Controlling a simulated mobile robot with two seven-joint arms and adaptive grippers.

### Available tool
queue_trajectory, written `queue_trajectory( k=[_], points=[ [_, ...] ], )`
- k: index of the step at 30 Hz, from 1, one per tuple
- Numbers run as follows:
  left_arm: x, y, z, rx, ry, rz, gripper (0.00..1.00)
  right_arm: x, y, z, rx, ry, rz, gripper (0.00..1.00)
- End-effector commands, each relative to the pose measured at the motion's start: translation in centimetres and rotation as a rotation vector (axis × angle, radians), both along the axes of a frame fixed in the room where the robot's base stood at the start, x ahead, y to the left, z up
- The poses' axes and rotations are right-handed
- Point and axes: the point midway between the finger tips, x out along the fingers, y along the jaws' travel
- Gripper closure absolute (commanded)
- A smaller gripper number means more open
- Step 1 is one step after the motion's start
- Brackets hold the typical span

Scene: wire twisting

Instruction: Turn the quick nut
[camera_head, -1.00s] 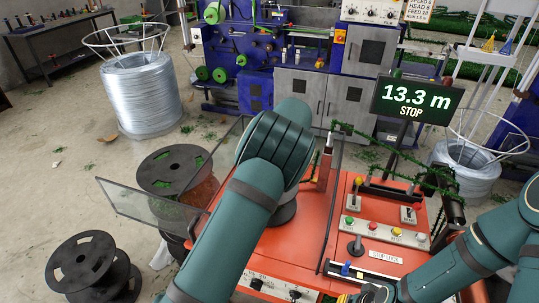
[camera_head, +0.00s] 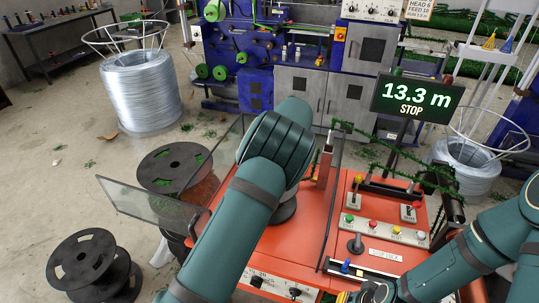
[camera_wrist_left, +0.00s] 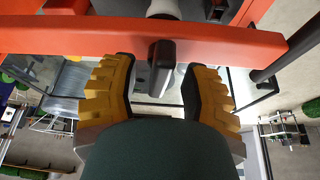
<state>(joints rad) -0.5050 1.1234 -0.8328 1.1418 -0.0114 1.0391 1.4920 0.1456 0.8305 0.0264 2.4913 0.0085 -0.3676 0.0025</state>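In the left wrist view, my left gripper (camera_wrist_left: 158,92) is open, with its two yellow ribbed fingers spread wide. A dark block-like part (camera_wrist_left: 160,58), perhaps the quick nut, shows between and a little beyond the fingers, with clear gaps on both sides. Neither finger visibly touches it. In the head view, my left arm hides this gripper and whatever it faces on the orange machine (camera_head: 290,240). Only a small yellow piece of my right gripper (camera_head: 343,297) shows at the bottom edge, so its fingers cannot be judged.
A clear hinged guard (camera_head: 150,205) stands out at the machine's left. Black spools (camera_head: 90,262) stand on the floor beside it. The control panel has levers and buttons (camera_head: 373,226). The display (camera_head: 416,99) reads 13.3 m STOP. An orange bar (camera_wrist_left: 220,40) crosses the wrist view.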

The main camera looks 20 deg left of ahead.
Motion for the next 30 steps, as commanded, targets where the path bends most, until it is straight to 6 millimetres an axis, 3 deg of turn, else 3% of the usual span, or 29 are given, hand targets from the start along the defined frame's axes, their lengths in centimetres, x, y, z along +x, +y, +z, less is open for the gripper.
queue_trajectory(
  k=[8, 21, 30],
  points=[
    [0.0, -0.5, 1.3, -0.001, -0.004, -0.003, 0.54, 0.0, 0.0, 0.0, 0.000, 0.000, 0.000, 1.00],
    [-0.4, -3.7, 9.0, -0.001, -0.004, -0.002, 0.54, 0.0, 0.0, 0.0, 0.000, 0.000, 0.000, 1.00],
    [-0.6, -4.5, 11.1, 0.000, -0.001, 0.000, 0.54, 0.0, 0.0, 0.0, 0.000, 0.000, 0.000, 1.00]
  ],
)
